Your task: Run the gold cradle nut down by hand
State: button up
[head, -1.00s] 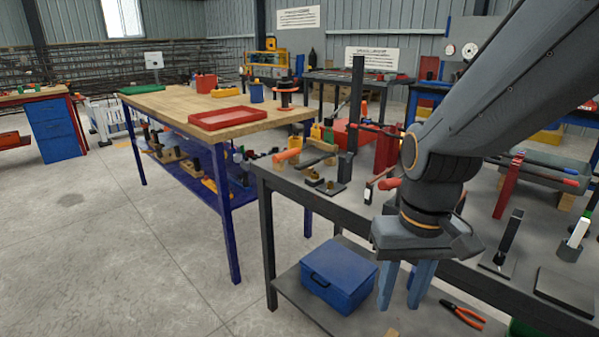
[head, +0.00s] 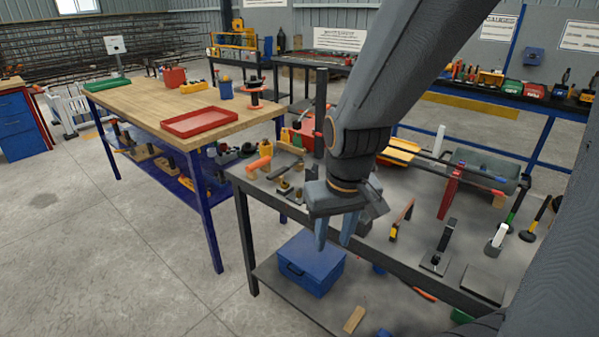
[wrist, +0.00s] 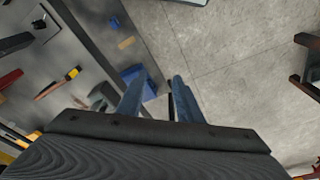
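My gripper (head: 335,240) hangs fingers-down at the front edge of the grey bench (head: 405,262), with two blue fingers apart and nothing between them. The wrist view shows the same fingers (wrist: 160,78) spread, over the bench edge and floor. Small brass-coloured fittings on dark plates (head: 284,187) stand on the bench's left end, left of my gripper. A gold cradle nut may be among them, but they are too small to tell.
An orange-ended bar (head: 258,162) lies at the bench's left corner. A red clamp (head: 449,193) and a hammer (head: 402,220) are right of my gripper. A blue box (head: 310,263) sits on the lower shelf. A wooden table (head: 150,105) stands left; the floor at left is clear.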

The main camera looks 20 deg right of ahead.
notch_tip(320, 180, up, 4)
jog(key=w+n+p, duration=0.1)
jog(key=w+p, duration=0.2)
jog(key=p, duration=0.1)
jog(key=n+g, duration=0.2)
jog(key=n, duration=2)
send_near(299, 192)
jog(key=shift+s, duration=0.1)
jog(key=shift+w+f, duration=0.2)
jog(key=shift+f, duration=0.35)
jog(key=shift+f+p, duration=1.25)
jog(key=shift+f, duration=2.25)
grip_shut()
